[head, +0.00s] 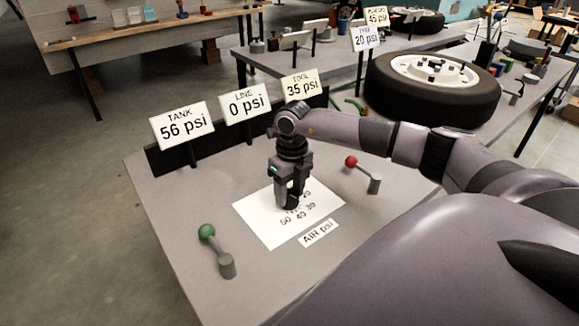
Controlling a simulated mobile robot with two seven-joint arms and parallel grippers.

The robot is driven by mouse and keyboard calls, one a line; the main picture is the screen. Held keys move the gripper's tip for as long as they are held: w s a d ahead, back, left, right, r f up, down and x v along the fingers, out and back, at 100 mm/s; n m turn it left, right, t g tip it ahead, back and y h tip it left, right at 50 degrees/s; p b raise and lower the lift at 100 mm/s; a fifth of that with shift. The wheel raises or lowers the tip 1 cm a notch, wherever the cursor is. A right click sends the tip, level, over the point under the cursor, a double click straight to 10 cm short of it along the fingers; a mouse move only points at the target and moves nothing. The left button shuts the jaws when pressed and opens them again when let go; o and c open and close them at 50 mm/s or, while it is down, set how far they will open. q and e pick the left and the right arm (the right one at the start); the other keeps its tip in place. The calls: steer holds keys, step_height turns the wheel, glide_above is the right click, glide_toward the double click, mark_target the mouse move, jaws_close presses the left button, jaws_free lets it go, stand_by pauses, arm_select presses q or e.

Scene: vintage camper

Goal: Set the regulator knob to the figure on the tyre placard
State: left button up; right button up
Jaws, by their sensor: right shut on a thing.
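My right gripper (289,198) points down over the white dial sheet (262,226) on the grey bench. It is shut on the regulator knob, which it mostly hides. Figures such as 50, 40 and 30 show in front of the gripper; the knob's setting cannot be read. At the back, a sign reading 45 psi (377,16) has a top word too small to read surely, perhaps placard. A sign in front of it, seemingly headed tyre (366,38), reads 20 psi. My left gripper is not in view.
A green-balled lever (207,232) stands front left and a red-balled lever (352,161) stands right of the dial. Signs read tank 56 psi (182,125), line 0 psi (244,104) and 35 psi (301,85). A wheel (400,98) lies on the bench behind.

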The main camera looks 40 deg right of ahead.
mark_target(291, 194)
steer(key=m+p, duration=0.1)
steer(key=m, duration=0.3)
steer(key=shift+r+m, duration=0.15)
steer(key=shift+m, duration=0.15)
steer(key=shift+m+p, duration=0.55)
steer(key=shift+m, duration=0.85)
steer(key=o, duration=1.1)
steer(key=shift+c, duration=0.2)
step_height(291, 194, up, 7)
steer(key=shift+s+d+b, duration=0.1)
steer(key=shift+s+b, duration=0.05)
steer(key=shift+b, duration=0.15)
